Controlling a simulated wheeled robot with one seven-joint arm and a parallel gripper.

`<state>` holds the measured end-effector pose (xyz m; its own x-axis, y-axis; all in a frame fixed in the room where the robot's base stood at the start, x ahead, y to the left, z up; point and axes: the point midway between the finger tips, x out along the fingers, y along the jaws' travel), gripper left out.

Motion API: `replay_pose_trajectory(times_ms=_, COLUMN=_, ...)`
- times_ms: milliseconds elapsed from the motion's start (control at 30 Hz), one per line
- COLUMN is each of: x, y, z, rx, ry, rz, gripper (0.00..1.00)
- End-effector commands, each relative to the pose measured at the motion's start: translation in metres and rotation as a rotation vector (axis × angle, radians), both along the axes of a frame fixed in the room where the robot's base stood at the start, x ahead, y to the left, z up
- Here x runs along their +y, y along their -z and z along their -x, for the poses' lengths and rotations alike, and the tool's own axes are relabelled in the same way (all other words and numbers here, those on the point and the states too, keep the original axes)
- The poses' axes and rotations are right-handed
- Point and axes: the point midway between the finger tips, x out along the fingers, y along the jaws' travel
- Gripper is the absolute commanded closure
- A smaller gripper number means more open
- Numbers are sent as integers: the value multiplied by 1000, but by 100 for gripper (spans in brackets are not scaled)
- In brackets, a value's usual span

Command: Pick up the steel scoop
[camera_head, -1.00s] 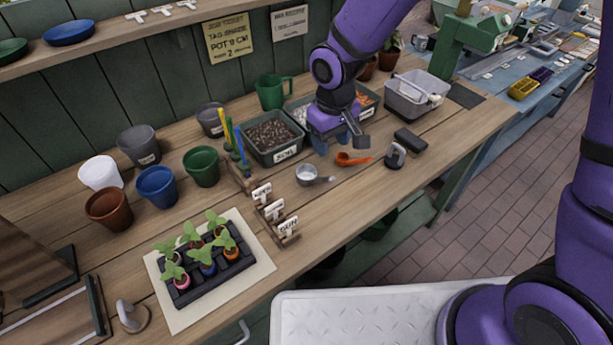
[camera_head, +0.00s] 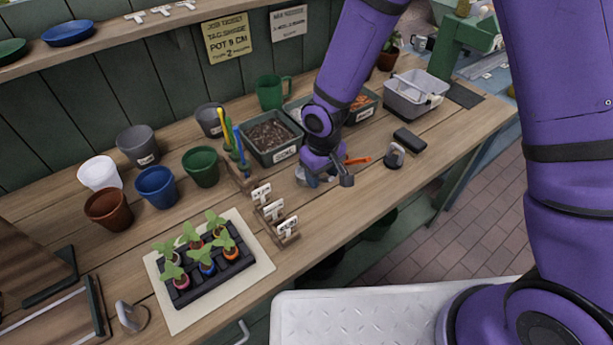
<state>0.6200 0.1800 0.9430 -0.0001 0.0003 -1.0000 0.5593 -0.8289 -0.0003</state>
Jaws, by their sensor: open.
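The steel scoop (camera_head: 300,174) lies on the wooden bench in front of the soil tray. Only the left edge of its bowl shows, and my gripper hides the rest, handle included. My gripper (camera_head: 328,179) is open and points down over the scoop. One finger is near the bowl and the other is to the right. I cannot tell whether the fingers touch the scoop or whether its handle lies between them.
An orange scoop (camera_head: 358,160) lies just right of my gripper, partly hidden. Label stakes (camera_head: 272,211) stand to the left in a holder. The soil tray (camera_head: 268,140) is behind. A dark block (camera_head: 409,139) lies to the right.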

Motion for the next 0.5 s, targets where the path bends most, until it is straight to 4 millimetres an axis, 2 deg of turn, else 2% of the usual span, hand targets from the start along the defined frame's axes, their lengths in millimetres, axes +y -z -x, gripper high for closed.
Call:
replay_pose_trajectory(times_ms=100, x=0, y=14, z=1, rx=2, ry=-2, rz=1, gripper=50)
replay_pose_trajectory(times_ms=200, x=0, y=20, z=0, rx=0, ry=0, rz=1, gripper=50)
replay_pose_trajectory(times_ms=467, x=0, y=21, z=0, rx=-1, ry=0, rz=1, gripper=50)
replay_pose_trajectory(times_ms=500, x=0, y=21, z=0, rx=-1, ry=0, rz=1, gripper=59)
